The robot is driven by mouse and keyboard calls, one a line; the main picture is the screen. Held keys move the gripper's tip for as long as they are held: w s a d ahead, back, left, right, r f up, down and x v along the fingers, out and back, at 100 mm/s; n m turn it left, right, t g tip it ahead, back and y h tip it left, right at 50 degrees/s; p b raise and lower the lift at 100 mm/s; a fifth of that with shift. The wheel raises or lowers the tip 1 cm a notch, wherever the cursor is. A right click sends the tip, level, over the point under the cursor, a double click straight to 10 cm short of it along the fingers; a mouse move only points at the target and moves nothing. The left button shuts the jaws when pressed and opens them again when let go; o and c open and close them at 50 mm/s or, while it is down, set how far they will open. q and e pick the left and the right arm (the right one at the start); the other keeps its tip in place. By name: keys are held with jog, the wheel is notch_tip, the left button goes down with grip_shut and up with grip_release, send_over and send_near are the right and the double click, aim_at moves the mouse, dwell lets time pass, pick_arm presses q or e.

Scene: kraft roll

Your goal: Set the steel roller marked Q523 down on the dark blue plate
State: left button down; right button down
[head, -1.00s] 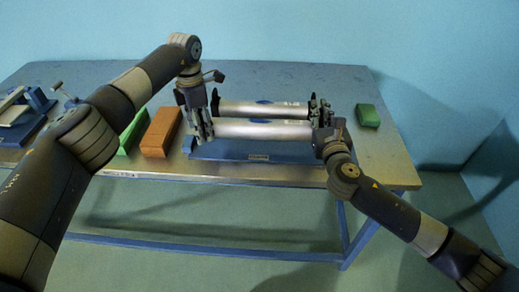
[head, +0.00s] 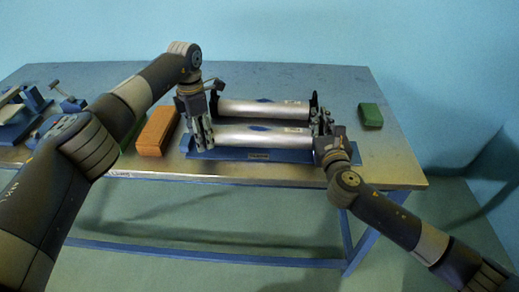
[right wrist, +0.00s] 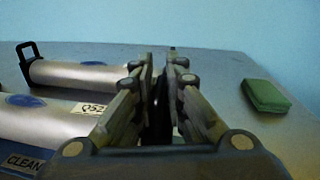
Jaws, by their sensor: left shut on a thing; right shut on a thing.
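The front steel roller (head: 262,136) lies level between my grippers over the dark blue plate (head: 225,154). A blue oval and a label partly reading "Q52" show on this roller in the right wrist view (right wrist: 40,120); the rest of the label is hidden. My left gripper (head: 204,138) is shut on its left end. My right gripper (head: 322,132) is shut on its right end; its fingers fill the middle of the right wrist view (right wrist: 160,100). The roller is very low over the plate; I cannot tell whether it touches. A plate label reads "CLEAN" (right wrist: 24,162).
A second steel roller (head: 262,109) lies just behind, between black upright end brackets (head: 314,102). An orange block (head: 156,132) and a partly hidden green block (head: 132,130) stand left. Another green block (head: 371,115) stands right, with clear table around it. Blue fixtures (head: 30,98) stand far left.

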pick_arm(q)
jog(key=shift+d+f+b, duration=0.3)
jog(key=shift+f+b, duration=0.05)
pick_arm(e)
jog(key=shift+s+a+f, duration=0.3)
jog(key=shift+a+f, duration=0.15)
jog(key=shift+f, duration=0.15)
pick_arm(q)
jog(key=c, duration=0.9)
grip_release()
jog(key=shift+s+f, duration=0.15)
jog(key=shift+f, duration=0.1)
pick_arm(e)
jog(key=c, duration=2.1)
grip_release()
jog(key=shift+f, duration=0.25)
pick_arm(q)
jog(key=o, duration=0.4)
jog(key=shift+s, duration=0.1)
pick_arm(e)
jog(key=o, duration=0.5)
jog(key=shift+s+r, duration=0.1)
jog(key=shift+c, duration=0.2)
pick_arm(q)
jog(key=shift+a+f, duration=0.1)
pick_arm(e)
jog(key=shift+o, duration=0.2)
jog(key=shift+d, duration=0.1)
jog(key=shift+w, duration=0.2)
